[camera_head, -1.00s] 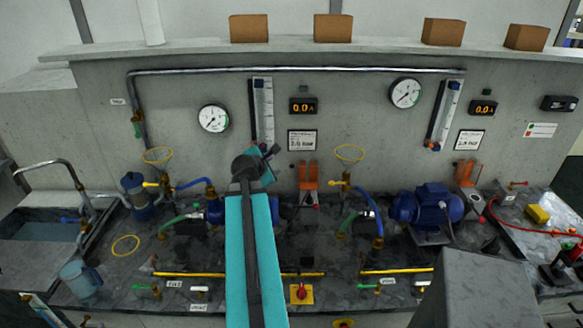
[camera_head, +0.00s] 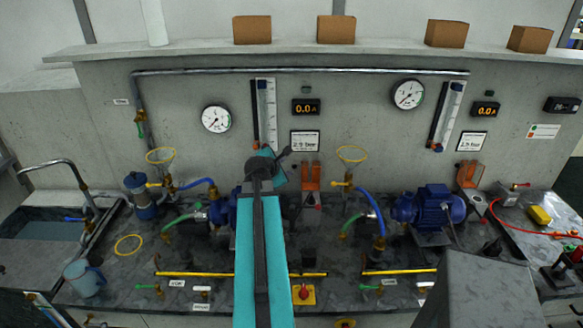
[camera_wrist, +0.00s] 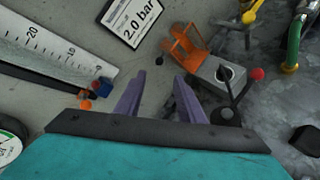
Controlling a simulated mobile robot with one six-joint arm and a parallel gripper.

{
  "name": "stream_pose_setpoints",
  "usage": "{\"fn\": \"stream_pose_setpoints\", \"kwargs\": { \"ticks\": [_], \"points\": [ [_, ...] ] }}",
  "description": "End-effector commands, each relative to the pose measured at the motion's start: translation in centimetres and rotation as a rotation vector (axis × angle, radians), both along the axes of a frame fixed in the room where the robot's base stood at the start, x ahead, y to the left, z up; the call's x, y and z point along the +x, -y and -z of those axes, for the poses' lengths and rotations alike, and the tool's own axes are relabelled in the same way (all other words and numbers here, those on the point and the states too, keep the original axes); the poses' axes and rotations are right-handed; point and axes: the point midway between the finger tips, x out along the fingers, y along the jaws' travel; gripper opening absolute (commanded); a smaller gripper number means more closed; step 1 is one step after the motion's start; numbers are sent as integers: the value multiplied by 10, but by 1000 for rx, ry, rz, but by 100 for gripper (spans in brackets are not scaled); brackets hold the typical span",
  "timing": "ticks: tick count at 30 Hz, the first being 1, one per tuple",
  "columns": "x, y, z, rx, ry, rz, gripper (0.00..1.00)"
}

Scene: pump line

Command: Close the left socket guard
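The left socket guard (camera_head: 310,176) is an orange flap standing raised against the wall in the head view, right of my arm. In the wrist view the guard (camera_wrist: 186,44) shows near the top centre, tilted up from a grey socket box (camera_wrist: 222,75). My gripper (camera_wrist: 160,76) has two purple fingers held apart with nothing between them. The guard lies beyond the fingertips, slightly right, and appears apart from them. In the head view the gripper is mostly hidden behind my teal arm.
A dark lever with red and black knobs (camera_wrist: 235,95) stands close to the right finger. The gauge strip (camera_wrist: 50,55) and 2.0 bar card (camera_wrist: 133,15) are on the wall. A second orange guard (camera_head: 469,174) is raised farther right, behind the blue pump motor (camera_head: 432,207).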

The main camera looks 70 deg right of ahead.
Motion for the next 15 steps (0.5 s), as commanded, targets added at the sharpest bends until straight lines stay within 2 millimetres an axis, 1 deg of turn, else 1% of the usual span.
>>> {"fn": "stream_pose_setpoints", "kwargs": {
  "ticks": [1,3,15],
  "points": [
    [0,7,2,1,0,1,35],
    [1,13,5,1,0,1,35],
    [3,47,28,1,0,-1,35]
  ]
}}
